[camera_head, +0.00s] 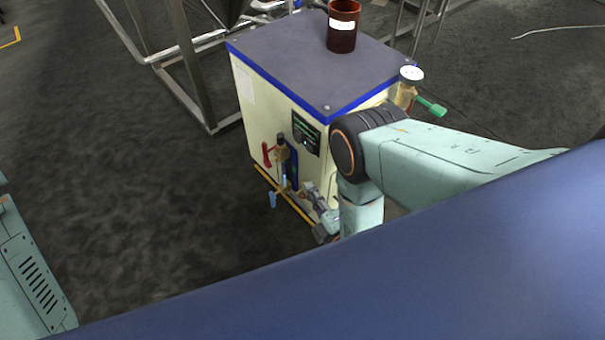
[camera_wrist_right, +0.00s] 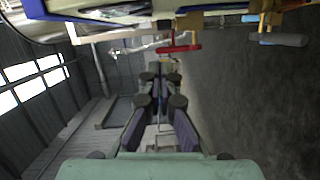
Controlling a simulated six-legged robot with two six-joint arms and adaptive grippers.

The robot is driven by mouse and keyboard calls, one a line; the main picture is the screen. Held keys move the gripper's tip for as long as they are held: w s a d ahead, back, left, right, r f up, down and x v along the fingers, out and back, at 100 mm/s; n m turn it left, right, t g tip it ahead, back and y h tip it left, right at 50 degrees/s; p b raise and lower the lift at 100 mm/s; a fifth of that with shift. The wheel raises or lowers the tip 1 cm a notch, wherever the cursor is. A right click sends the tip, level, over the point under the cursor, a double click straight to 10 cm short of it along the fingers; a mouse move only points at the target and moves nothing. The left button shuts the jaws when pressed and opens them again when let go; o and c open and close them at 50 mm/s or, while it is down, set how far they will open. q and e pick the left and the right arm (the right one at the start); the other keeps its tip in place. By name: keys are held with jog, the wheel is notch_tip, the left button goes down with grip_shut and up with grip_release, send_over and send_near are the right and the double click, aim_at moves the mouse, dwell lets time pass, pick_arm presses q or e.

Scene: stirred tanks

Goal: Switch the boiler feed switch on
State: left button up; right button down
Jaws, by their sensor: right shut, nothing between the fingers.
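The boiler (camera_head: 275,115) is a cream cabinet with a dark top and blue trim. Its front carries a dark control panel (camera_head: 306,132) with green markings and a narrow blue plate (camera_head: 292,168) below it. I cannot make out which small part is the boiler feed switch. My right gripper (camera_head: 309,188) is in front of the lower right of the boiler front, partly hidden by my arm. In the right wrist view the right gripper (camera_wrist_right: 160,76) is shut and empty, with the boiler front along the top of the picture. My left gripper is out of view.
A red-handled valve (camera_head: 267,153) and a blue handle (camera_head: 272,199) stick out from the boiler front, left of my right gripper. A green-handled valve (camera_head: 431,106) is on its right side. A metal frame (camera_head: 190,75) stands behind left.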

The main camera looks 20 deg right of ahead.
jog(key=shift+s+d, duration=0.2)
jog(key=shift+s, duration=0.85)
jog(key=shift+a, duration=0.1)
